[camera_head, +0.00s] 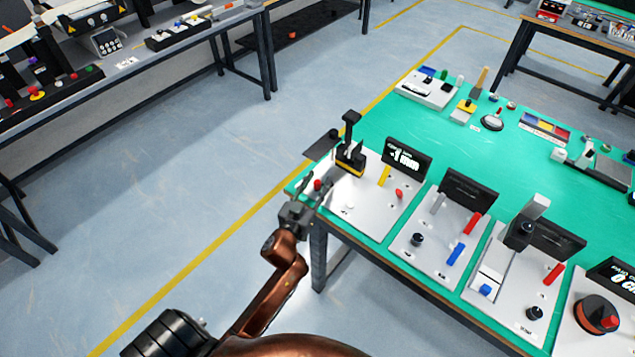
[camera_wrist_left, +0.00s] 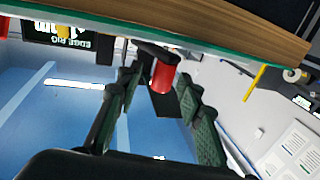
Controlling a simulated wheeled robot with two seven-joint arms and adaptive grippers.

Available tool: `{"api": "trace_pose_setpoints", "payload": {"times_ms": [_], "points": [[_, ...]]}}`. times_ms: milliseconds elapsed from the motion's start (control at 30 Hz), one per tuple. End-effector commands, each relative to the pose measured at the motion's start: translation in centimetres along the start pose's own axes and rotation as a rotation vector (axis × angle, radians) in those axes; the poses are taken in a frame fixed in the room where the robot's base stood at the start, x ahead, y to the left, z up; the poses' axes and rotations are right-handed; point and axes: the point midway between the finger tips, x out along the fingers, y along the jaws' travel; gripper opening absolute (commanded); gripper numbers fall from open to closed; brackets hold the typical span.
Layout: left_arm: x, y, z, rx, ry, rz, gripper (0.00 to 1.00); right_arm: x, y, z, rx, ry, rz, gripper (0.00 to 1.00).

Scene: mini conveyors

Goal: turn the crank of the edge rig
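The edge rig is a white panel (camera_head: 362,205) on the near left corner of the green-topped table, with a dark display (camera_head: 407,158) behind it. Its crank has a red handle (camera_head: 317,185) at the table's left edge; the handle also shows in the left wrist view (camera_wrist_left: 162,76) on a dark arm. My left gripper (camera_head: 316,191) is at the crank. In the left wrist view its green-padded fingers (camera_wrist_left: 157,84) stand apart, with the red handle between their tips. It looks closer to the right finger; contact cannot be told. My right gripper is not in view.
A black upright tool with a yellow base (camera_head: 350,165) stands at the rig's back left. A yellow lever (camera_head: 384,176) and a red knob (camera_head: 399,193) rise from the panel. More panels (camera_head: 435,235) stand to the right. Left of the table is open floor.

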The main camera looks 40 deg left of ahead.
Motion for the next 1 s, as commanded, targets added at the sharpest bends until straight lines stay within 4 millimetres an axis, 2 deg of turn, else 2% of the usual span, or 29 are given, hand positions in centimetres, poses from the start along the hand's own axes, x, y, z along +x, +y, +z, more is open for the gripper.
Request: {"api": "trace_pose_setpoints", "payload": {"times_ms": [267,767,1000], "points": [[0.15,-0.03,0.03,0.000,-0.001,-0.001,0.34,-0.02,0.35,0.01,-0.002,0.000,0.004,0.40],[0.13,-0.01,0.04,0.000,-0.001,0.000,0.00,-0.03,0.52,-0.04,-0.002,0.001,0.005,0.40],[0.14,-0.02,0.01,0.000,-0.001,0.003,0.00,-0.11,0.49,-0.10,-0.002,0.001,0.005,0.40]]}}
